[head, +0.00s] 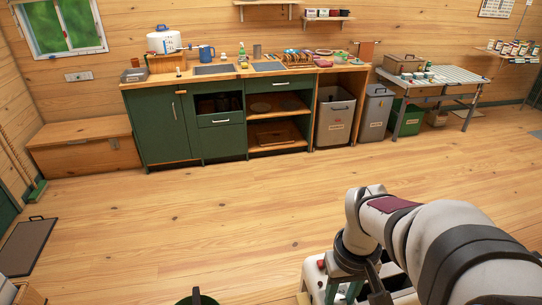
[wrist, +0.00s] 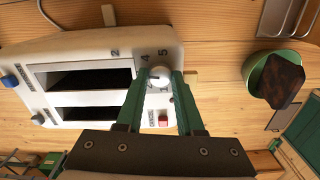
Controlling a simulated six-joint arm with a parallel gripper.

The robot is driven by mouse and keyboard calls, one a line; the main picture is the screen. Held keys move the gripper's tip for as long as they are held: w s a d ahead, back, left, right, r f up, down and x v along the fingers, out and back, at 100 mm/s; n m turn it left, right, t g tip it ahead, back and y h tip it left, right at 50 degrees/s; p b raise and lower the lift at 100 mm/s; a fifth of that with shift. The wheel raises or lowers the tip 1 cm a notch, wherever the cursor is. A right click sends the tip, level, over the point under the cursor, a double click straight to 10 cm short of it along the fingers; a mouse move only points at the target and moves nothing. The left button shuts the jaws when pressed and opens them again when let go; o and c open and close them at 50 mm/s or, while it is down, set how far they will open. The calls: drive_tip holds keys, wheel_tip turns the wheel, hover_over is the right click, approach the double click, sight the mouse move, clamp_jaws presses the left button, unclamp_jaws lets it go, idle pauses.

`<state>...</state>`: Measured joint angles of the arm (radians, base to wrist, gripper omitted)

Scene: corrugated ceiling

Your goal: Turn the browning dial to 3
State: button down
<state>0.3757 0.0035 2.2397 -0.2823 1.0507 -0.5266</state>
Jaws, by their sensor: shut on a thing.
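The white toaster (wrist: 85,42) with two dark slots fills the left of the wrist view. Its white round browning dial (wrist: 159,71) is on the end panel, with the numbers 2, 4 and 5 legible around it. The dial's pointer is too small to read. My gripper (wrist: 161,80) has its green fingers on either side of the dial, shut on it. A red button (wrist: 163,120) lies beside the dial, between the fingers. In the head view my arm covers most of this area; only part of the toaster's white body (head: 311,275) shows.
A green bowl (wrist: 253,84) with a dark brown slab (wrist: 283,80) stands right of the toaster in the wrist view. In the head view, green cabinets (head: 160,125) line the far wall; the floor between is clear.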

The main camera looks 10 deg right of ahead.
sight(340, 300)
drive_tip(key=shift+n, duration=0.8)
drive_tip(key=c, duration=0.5)
unclamp_jaws()
wheel_tip(340, 300, up, 16)
drive_tip(key=shift+f, duration=0.1)
